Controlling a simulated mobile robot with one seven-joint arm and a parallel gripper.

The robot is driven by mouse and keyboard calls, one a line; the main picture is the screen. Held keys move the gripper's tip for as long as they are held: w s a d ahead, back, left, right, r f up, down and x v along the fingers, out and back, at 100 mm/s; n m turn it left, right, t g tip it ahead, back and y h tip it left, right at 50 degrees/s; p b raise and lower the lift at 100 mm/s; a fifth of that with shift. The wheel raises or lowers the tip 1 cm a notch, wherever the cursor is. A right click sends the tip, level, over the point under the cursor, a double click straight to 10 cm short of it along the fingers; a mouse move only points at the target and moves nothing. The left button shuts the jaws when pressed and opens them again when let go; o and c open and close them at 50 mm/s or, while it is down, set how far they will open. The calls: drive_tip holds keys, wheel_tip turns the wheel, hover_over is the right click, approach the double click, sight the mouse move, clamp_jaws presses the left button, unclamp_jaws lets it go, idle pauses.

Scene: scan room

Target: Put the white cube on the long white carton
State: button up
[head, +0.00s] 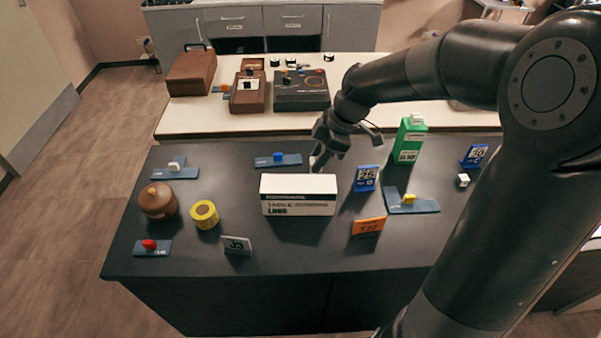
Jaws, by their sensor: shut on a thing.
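The long white carton (285,182), with black print on its front, lies near the middle of the dark counter. My gripper (317,164) points down just above the carton's back edge, right of its middle. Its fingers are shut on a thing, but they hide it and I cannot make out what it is. A small white cube-like block (174,166) sits on a blue-grey plate (187,173) at the counter's left. Another small whitish block (463,180) lies at the right. I cannot tell whether my fingertips touch the carton.
A green carton (410,143), blue number signs (365,178), an orange sign (368,226) and a yellow block (409,199) on a plate stand to the right. A brown round pot (157,201) and yellow roll (204,214) stand left. A pale table with dark cases lies behind.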

drive_tip(key=a+f, duration=0.1)
drive_tip(key=w+a+f, duration=0.1)
drive_tip(key=a, duration=0.2)
drive_tip(key=shift+w+a+f, duration=0.15)
drive_tip(key=shift+f, duration=2.15)
drive_tip(key=shift+f, duration=0.2)
drive_tip(key=o, duration=0.9)
drive_tip(key=shift+o, duration=0.2)
